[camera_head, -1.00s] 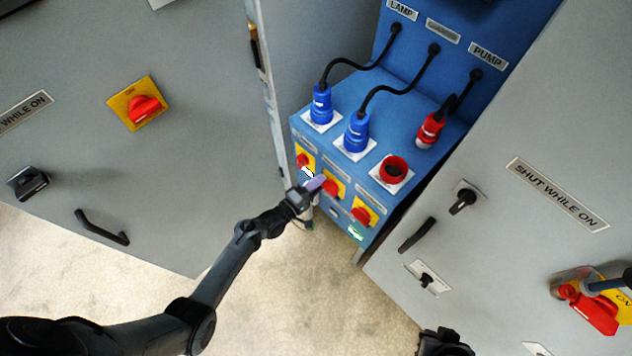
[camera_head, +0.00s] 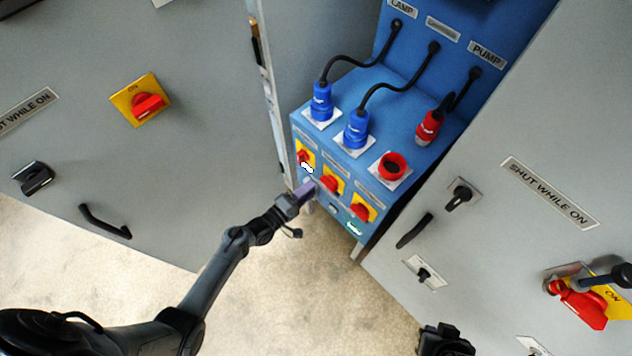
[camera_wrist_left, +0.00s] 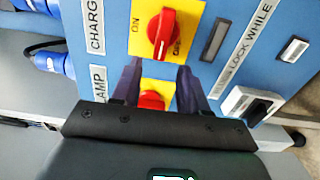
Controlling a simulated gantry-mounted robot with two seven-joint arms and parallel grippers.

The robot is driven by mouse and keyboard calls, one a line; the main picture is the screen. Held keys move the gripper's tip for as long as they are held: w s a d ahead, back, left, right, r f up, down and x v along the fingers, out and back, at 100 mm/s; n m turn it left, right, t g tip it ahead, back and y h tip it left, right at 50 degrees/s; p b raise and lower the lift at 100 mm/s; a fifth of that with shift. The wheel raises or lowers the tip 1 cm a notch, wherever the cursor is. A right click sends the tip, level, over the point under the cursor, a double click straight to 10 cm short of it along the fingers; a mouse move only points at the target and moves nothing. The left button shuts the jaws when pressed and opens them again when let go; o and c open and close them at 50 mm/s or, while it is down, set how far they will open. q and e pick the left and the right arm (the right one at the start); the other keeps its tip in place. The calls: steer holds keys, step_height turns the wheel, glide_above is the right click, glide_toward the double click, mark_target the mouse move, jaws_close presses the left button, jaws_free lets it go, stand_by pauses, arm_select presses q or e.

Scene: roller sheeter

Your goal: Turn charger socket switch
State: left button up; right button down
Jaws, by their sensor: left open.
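The charger switch, a red knob on a yellow plate, is the middle one on the blue panel in the head view (camera_head: 330,183). In the left wrist view the charger switch (camera_wrist_left: 162,32) sits beside the "CHARG" label, its knob lengthwise roughly up-down in the picture. My left gripper (camera_head: 308,187) is open and empty just left of and below this switch, apart from it. In the left wrist view its fingertips (camera_wrist_left: 158,72) point at the panel, with the lamp switch (camera_wrist_left: 151,100) seen between the fingers. A black part at the bottom edge looks like my right gripper (camera_head: 445,341); its fingers cannot be made out.
The pump switch (camera_head: 361,211) is at right on the panel. Blue plugs (camera_head: 356,130) and a red plug (camera_head: 428,128) with cables stand above. Grey cabinet doors flank the panel: left (camera_head: 190,180), right (camera_head: 520,130). Floor is clear below.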

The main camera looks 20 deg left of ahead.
arm_select(q)
steer(key=v, duration=0.6)
steer(key=shift+p, duration=0.45)
steer(key=shift+d, duration=0.1)
